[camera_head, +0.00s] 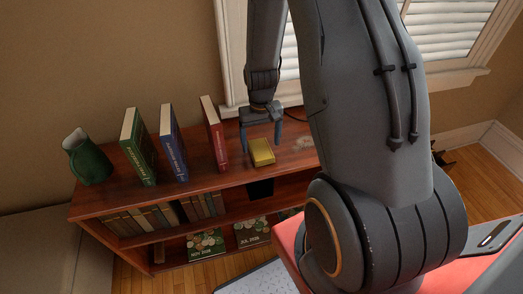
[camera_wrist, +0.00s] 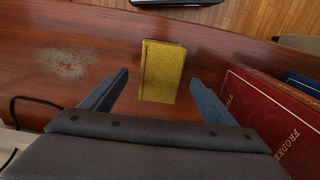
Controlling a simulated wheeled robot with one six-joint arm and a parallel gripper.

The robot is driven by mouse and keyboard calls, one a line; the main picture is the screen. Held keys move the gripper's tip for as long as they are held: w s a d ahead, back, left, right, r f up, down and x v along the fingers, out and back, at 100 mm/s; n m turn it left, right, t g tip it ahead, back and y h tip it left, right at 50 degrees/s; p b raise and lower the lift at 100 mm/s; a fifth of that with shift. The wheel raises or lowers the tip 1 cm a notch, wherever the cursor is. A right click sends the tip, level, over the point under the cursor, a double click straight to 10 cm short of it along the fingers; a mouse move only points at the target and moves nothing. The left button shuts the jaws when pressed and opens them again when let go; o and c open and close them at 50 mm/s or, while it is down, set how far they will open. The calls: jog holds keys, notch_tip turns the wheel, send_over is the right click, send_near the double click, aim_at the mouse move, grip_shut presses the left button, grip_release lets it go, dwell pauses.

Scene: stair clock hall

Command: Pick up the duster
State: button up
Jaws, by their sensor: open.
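A yellow, folded-looking block with a woven texture, which looks like the duster (camera_head: 261,152), lies flat on top of the wooden bookshelf (camera_head: 100,197). In the wrist view the duster (camera_wrist: 162,72) sits between and partly beyond the fingertips, with its long side running away from the wrist. My gripper (camera_head: 260,143) is open and empty, pointing down just above and behind the duster. In the wrist view my gripper (camera_wrist: 159,82) has one finger on each side of it, with a gap on both sides. Nothing covers the duster there.
A red book (camera_head: 213,133) stands left of the duster and shows close to the right finger in the wrist view (camera_wrist: 270,115). A blue book (camera_head: 173,143), a green book (camera_head: 138,147) and a green vase (camera_head: 88,158) stand farther left. A window is behind.

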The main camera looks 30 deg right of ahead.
aim_at(261, 149)
jog(key=shift+f+p, duration=0.3)
jog(key=shift+f, duration=1.05)
jog(key=c, duration=1.1)
jog(key=shift+r, duration=0.15)
notch_tip(261, 149, up, 10)
jog(key=shift+f+b, duration=0.1)
jog(key=shift+b, duration=1.1)
jog(key=shift+o, duration=0.9)
jog(key=shift+c, duration=0.5)
